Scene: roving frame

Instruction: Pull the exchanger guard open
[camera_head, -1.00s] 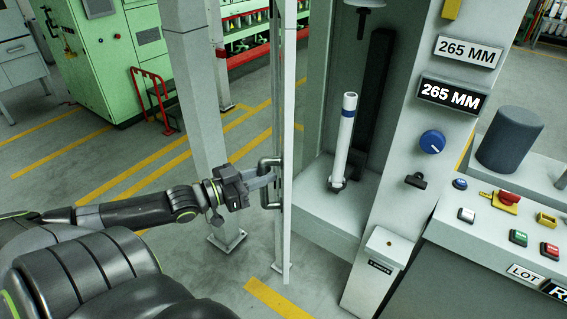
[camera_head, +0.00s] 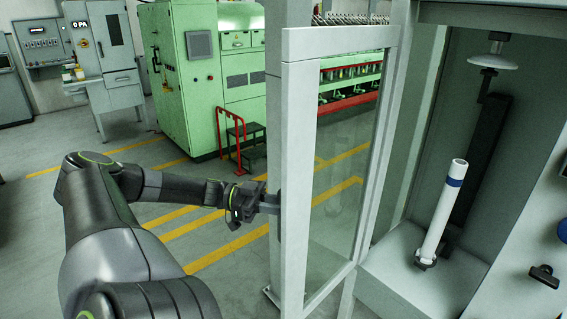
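The exchanger guard (camera_head: 299,150) is a pale grey framed door with a clear pane. It stands swung out from the cabinet on the right, its pane facing me at an angle. My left gripper (camera_head: 270,207) reaches in from the left to the guard's outer edge, where its handle is. The fingertips and most of the handle are hidden behind the frame; the fingers look closed there. Inside the open cabinet a white tube (camera_head: 441,215) with a blue band stands tilted on a small holder. My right gripper is not in view.
The cabinet (camera_head: 531,130) fills the right side, with a white disc-shaped fitting (camera_head: 497,62) above the tube. A green machine (camera_head: 191,75) and red step stand (camera_head: 240,145) are behind. The floor left of the guard is open, with yellow lines.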

